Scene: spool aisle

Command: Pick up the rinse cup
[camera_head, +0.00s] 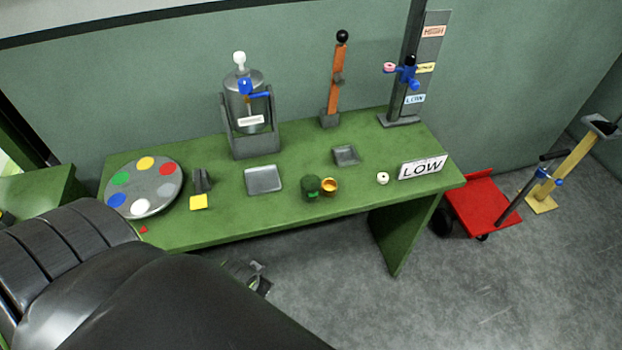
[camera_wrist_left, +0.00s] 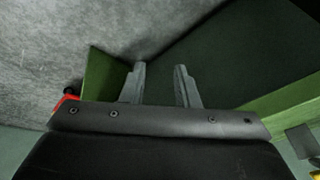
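No label shows which of these is the rinse cup. My left gripper shows partly in the head view (camera_head: 258,277), below the table's front edge and mostly hidden by my arm. In the left wrist view (camera_wrist_left: 160,85) its two fingers are apart with nothing between them. It is away from the cup. My right gripper is in neither view.
A red cart (camera_head: 485,205) stands right.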

